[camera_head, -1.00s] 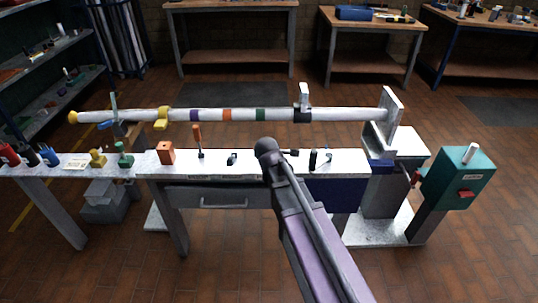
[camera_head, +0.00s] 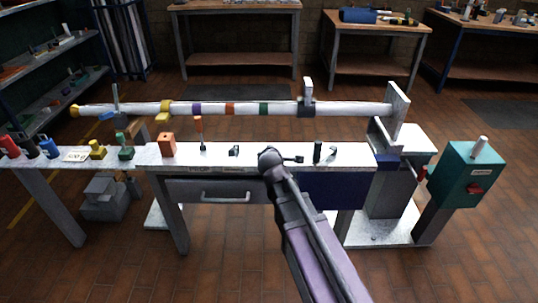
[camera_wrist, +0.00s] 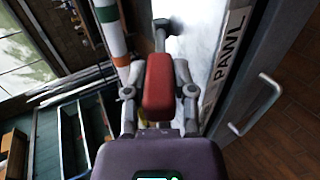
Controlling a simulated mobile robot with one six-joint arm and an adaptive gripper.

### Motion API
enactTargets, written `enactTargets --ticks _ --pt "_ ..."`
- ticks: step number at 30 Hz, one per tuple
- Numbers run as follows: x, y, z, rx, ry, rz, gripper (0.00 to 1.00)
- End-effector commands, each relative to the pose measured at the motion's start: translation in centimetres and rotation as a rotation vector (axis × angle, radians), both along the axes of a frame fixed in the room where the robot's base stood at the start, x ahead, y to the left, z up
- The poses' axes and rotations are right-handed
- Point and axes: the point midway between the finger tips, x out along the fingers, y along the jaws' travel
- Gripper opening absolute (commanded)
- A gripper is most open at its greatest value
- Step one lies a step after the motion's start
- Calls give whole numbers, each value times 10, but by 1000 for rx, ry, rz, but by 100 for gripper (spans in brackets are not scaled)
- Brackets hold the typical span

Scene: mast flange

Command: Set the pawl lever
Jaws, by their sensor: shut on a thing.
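In the wrist view a red grip (camera_wrist: 158,85) sits between the two fingers of my gripper (camera_wrist: 158,95), which is shut on it. A grey stem runs from the grip to a dark round end (camera_wrist: 168,27) over the pale bench top. A label reading PAWL (camera_wrist: 229,47) is on the bench's edge beside it, so the grip appears to be the pawl lever's. In the head view my gripper (camera_head: 272,163) is at the bench's front edge and hides the red grip. A short dark piece (camera_head: 294,160) shows just right of it.
A white mast (camera_head: 340,109) with coloured bands lies horizontally behind the bench (camera_head: 222,157). A teal box (camera_head: 465,175) stands at the right. A drawer handle (camera_wrist: 262,105) juts out near my gripper.

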Motion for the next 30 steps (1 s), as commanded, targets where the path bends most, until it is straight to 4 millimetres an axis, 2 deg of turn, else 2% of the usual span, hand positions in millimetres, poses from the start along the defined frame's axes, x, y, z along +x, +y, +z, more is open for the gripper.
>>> enactTargets --ticks 7,8,10,11,30 --pt "-5 3 -1 1 8 3 0" --pt "-5 3 -1 1 8 3 43" --pt "-5 4 -1 1 8 5 63" --pt "-5 4 -1 1 7 5 69" --pt "-5 4 2 12 15 1 69"
